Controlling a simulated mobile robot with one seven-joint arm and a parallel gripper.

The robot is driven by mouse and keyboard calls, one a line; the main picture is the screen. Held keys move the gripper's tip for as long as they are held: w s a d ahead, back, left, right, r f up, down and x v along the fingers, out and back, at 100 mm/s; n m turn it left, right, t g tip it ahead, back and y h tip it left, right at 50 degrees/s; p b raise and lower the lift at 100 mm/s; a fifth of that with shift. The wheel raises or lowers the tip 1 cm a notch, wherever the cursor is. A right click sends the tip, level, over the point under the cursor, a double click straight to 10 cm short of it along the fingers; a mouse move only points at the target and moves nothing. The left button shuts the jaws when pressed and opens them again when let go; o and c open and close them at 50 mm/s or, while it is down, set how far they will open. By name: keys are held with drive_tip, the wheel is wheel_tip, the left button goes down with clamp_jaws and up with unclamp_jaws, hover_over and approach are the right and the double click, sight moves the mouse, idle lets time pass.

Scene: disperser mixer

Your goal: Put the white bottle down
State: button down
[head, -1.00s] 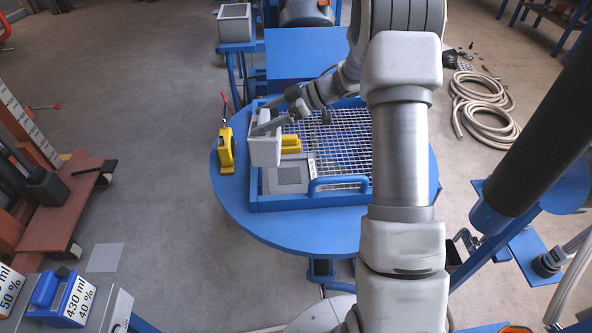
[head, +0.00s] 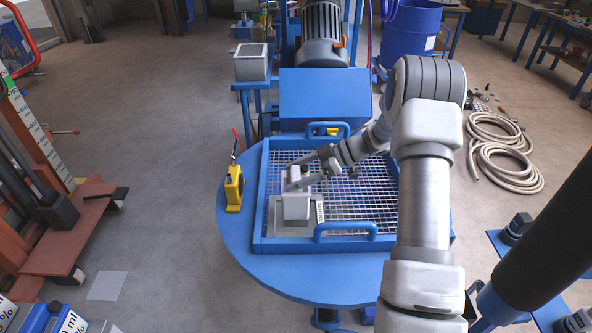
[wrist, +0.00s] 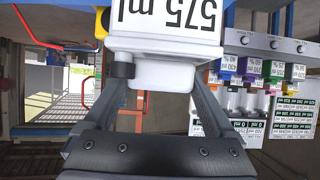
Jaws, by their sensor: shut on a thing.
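The white bottle (head: 296,206) is in my gripper (head: 305,180), which is shut on it. In the head view it is over a flat grey device (head: 281,231) at the front left of the mesh-floored blue tray (head: 262,200); I cannot tell whether it touches the device. In the wrist view the white bottle (wrist: 170,55) fills the top middle, its "575 ml" label upside down, between the fingers of my gripper (wrist: 165,95). Its far end is cut off by the frame.
The tray sits on a round blue table (head: 238,240) and has raised handles (head: 345,228). A yellow device with a red lever (head: 234,188) stands left of the tray. A blue machine (head: 325,95) is behind. The mesh right of the bottle is mostly clear.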

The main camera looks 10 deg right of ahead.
drive_tip(key=shift+w+f, duration=0.1)
drive_tip(key=shift+f, duration=2)
unclamp_jaws()
drive_tip(key=shift+f, duration=0.2)
drive_tip(key=shift+r, duration=0.2)
drive_tip(key=v, duration=1.2)
